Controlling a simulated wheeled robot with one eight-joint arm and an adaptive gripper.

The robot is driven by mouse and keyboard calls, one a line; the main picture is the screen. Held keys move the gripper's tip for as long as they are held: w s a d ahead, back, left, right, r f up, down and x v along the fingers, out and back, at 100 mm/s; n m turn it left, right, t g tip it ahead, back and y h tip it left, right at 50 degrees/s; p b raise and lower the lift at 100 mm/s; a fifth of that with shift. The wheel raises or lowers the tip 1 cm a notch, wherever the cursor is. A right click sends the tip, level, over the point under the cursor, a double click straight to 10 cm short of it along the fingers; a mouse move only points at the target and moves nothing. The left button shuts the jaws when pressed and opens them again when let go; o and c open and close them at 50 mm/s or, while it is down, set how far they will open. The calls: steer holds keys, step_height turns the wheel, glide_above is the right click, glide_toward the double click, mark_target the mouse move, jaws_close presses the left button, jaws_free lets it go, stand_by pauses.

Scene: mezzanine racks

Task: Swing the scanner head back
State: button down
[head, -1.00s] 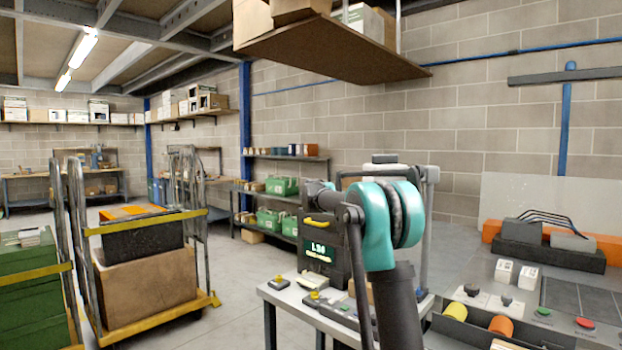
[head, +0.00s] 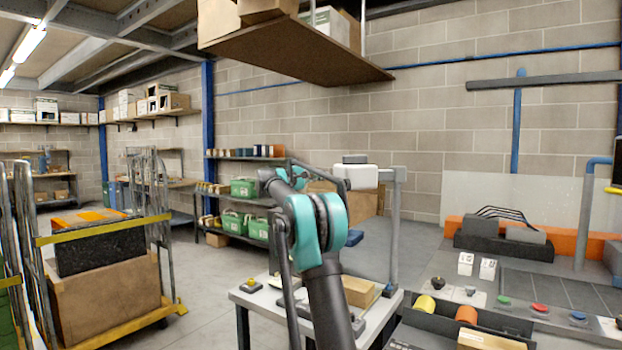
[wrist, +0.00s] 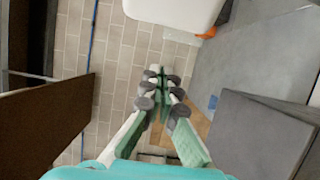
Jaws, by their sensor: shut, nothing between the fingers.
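The scanner head appears to be the white block (head: 357,176) with a grey cap, held out to the left from the top of a grey post (head: 393,235) beside the small table. A white rounded body at the top edge of the wrist view (wrist: 175,12) looks like the same head. My gripper (wrist: 161,75) is shut with nothing between its fingers. It points towards the block wall, with the white body above it in the picture, apart from the fingers. In the head view my teal and black arm stands left of the scanner head and hides much of the table.
The small table (head: 250,300) carries a carton (head: 360,291) and small devices. An overhead board (head: 300,50) with boxes hangs above; its brown face shows in the wrist view (wrist: 40,115). A counter with coloured rolls (head: 425,304) stands right. Trolleys (head: 105,260) stand left.

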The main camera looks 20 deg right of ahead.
steer(key=shift+s+d, duration=0.15)
steer(key=shift+s, duration=1.85)
